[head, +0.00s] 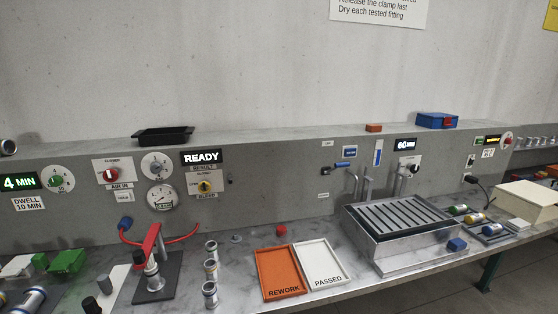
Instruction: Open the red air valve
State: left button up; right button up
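The red air valve (110,174) is a round red knob on a white plate on the grey wall panel, left of centre. A label reading "AIR IN" sits below it, and "CLOSED" is printed at the top of its plate. The knob's exact pointing is too small to tell. A yellow bleed valve (204,187) is on another plate to its right. Neither of my grippers is in view.
Below the panel, a red clamp (147,244) with a red hose stands on the bench near several metal fittings (211,270). An orange REWORK tray (281,273) and a white PASSED tray (322,263) lie mid-bench. A slatted metal basin (404,222) is to the right. The display reads READY (202,157).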

aim_at(109, 173)
jog(key=u, duration=1.25)
jog(key=j+z, duration=0.3)
jog(key=i, duration=0.05)
